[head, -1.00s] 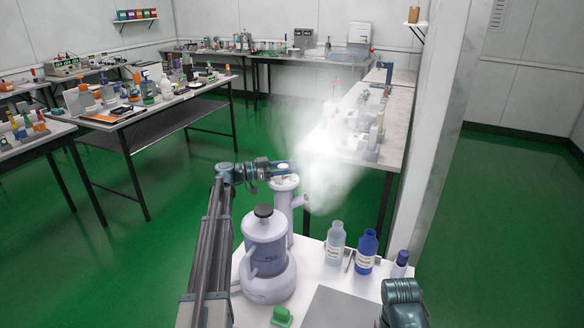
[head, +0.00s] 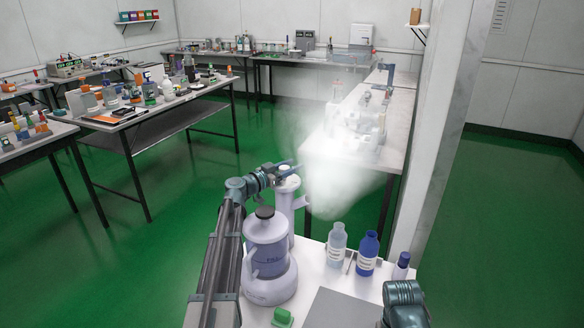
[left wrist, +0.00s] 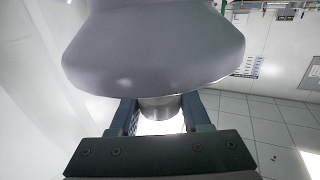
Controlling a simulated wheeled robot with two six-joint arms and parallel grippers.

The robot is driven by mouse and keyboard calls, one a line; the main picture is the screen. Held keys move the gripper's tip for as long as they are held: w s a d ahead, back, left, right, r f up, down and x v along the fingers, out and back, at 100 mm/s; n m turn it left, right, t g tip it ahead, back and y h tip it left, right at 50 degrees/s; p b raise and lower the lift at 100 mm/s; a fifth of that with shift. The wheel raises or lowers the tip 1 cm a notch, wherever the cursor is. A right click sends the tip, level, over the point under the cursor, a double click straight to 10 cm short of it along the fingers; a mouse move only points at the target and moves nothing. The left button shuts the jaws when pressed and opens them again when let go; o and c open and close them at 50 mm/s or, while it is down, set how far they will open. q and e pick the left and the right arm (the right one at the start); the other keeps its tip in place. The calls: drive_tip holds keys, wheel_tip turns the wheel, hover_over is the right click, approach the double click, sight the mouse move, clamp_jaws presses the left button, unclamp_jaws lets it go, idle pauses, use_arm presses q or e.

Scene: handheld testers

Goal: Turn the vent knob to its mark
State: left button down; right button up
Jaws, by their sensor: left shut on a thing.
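The mist device (head: 266,265) stands on the white table in the head view, a pale lilac body with a dark round cap. A pale column (head: 287,198) with a side spout rises behind it, and the vent knob (head: 288,169) appears as a pale top on this column. My left gripper (head: 282,166) is at the knob. In the left wrist view, its fingers (left wrist: 160,122) are on either side of a short metallic stem (left wrist: 160,105) under a wide grey rounded part (left wrist: 155,48). The knob's mark cannot be made out.
White mist (head: 345,165) drifts from the spout and blurs the bench behind. Two labelled bottles, one pale (head: 337,245) and one blue (head: 368,253), stand right of the device. A green block (head: 283,317) and a grey panel (head: 342,308) lie in front.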

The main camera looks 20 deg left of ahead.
use_arm(q)
drive_tip(key=shift+y, duration=0.3)
drive_tip(key=shift+c, duration=1.8)
unclamp_jaws()
drive_tip(key=v, duration=1.4)
drive_tip(key=shift+f, duration=0.15)
drive_tip(key=shift+w, duration=0.1)
drive_tip(key=x, duration=1.3)
drive_tip(key=shift+w+d, duration=0.15)
drive_tip(key=shift+w, duration=0.2)
